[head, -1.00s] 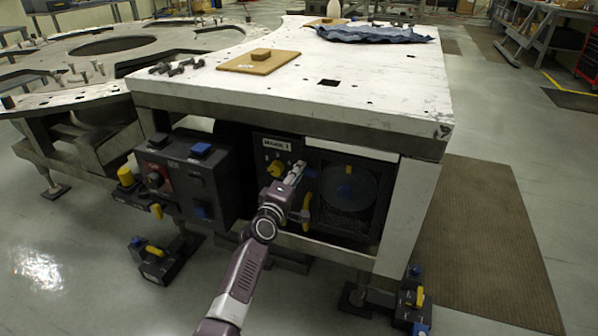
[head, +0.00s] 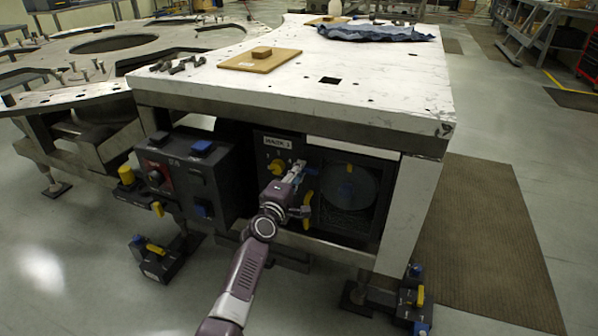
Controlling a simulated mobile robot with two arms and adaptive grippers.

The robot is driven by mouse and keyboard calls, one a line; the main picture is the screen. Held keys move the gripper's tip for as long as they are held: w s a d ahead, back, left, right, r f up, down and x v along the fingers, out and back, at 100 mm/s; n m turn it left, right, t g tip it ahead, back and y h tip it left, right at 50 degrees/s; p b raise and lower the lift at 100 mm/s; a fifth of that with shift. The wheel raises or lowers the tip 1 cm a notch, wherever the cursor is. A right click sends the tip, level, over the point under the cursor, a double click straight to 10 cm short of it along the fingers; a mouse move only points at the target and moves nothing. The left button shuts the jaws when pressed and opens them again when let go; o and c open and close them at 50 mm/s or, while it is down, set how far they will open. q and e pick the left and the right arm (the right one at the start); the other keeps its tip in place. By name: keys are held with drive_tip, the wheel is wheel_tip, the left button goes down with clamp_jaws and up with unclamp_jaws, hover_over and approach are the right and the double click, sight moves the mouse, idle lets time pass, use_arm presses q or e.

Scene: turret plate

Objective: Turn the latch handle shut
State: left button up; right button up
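A dark compartment with a round disc (head: 352,188) is set into the front of the white-topped table. A yellow handle (head: 307,199) stands roughly upright at the left edge of this compartment; I take it for the latch handle. My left gripper (head: 299,170) is in front of the panel just left of the compartment, close to the handle's upper end. I cannot tell whether they touch. The gripper is small and seen from behind, so its opening is unclear. My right gripper is not in view.
A labelled panel with a yellow knob (head: 277,167) is left of my gripper. A dark control box (head: 195,178) with blue and yellow parts stands farther left. A wooden board (head: 260,62), bolts and blue cloth (head: 375,33) lie on the table.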

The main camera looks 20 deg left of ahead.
use_arm(q)
drive_tip(key=o, duration=0.3)
drive_tip(key=s, duration=1.2)
drive_tip(key=shift+a, duration=0.2)
